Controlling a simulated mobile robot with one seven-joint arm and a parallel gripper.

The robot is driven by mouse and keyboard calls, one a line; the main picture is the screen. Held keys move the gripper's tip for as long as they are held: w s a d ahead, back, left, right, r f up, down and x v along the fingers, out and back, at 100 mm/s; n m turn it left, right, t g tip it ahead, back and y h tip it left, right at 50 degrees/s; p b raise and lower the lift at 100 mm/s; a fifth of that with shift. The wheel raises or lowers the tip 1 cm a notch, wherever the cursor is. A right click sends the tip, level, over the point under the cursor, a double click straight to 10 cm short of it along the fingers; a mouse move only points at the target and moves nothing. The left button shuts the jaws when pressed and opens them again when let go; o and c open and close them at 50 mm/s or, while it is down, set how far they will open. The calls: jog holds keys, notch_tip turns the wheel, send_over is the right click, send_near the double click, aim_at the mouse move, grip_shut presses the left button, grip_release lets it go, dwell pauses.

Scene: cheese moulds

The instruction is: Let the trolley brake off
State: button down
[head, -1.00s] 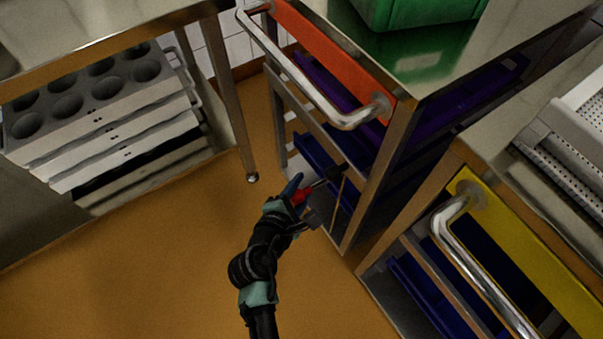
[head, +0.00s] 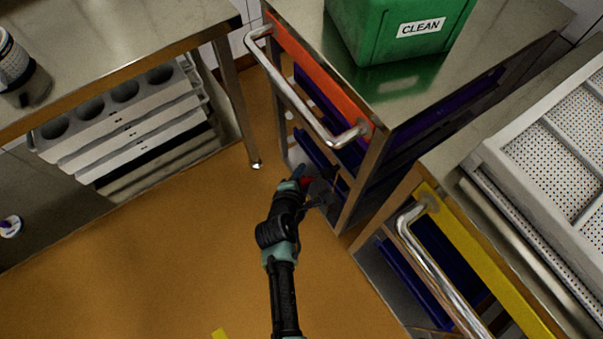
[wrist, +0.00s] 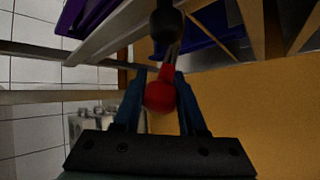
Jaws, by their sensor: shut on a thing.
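The steel trolley with the orange panel (head: 313,68) and a chrome handle (head: 300,97) stands in the middle of the head view. A brake lever with a red knob (head: 307,181) sits low on its near side. The head view is too small there to tell the lever's exact angle.
A green crate (head: 370,40) marked CLEAN stands on the trolley top. A second trolley with a yellow panel (head: 480,260) is close on the right. A steel table (head: 120,60) with stacked grey moulds (head: 120,120) below is at left.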

jog(key=shift+w+r, duration=0.45)
jog(key=shift+r, duration=0.25)
jog(key=c, duration=0.9)
grip_release()
jog(key=o, duration=0.4)
jog(key=shift+s+f, duration=0.2)
jog(key=shift+f, duration=0.05)
jog(key=shift+s, duration=0.1)
jog(key=p+v, duration=0.3)
jog(key=v, duration=0.9)
jog(key=shift+s+a+r+p, duration=0.1)
jog(key=shift+s+r+p, duration=0.15)
jog(key=shift+s+p, duration=0.1)
